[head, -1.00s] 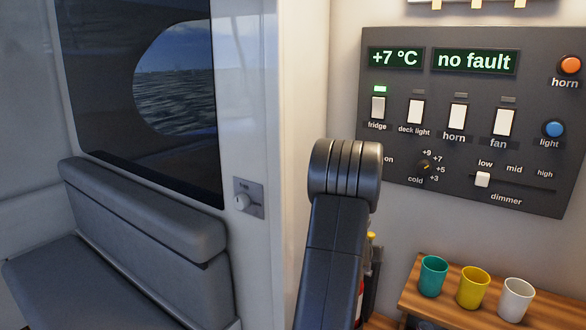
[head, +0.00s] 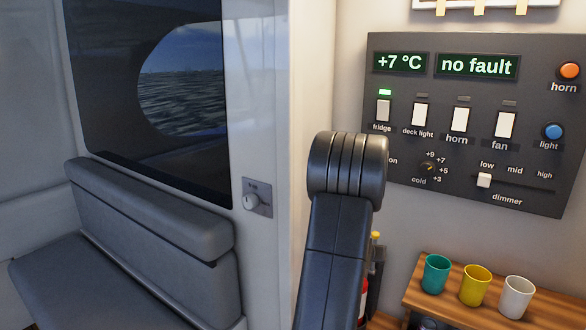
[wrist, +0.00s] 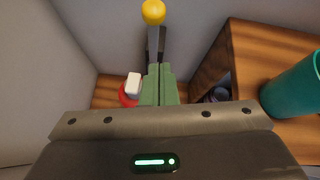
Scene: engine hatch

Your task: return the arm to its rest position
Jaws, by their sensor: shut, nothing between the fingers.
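My gripper (wrist: 158,84) shows in the wrist view, its two green fingers shut together with nothing between them. It points at the floor corner by the wall and touches nothing that I can see.
A switch panel (head: 400,205) hangs on the wall right of my arm. A wooden shelf (head: 540,312) carries a teal cup (head: 436,274), a yellow cup (head: 475,286) and a white cup (head: 516,297). A red extinguisher (wrist: 127,95) stands below. A grey bench (head: 90,285) is at left.

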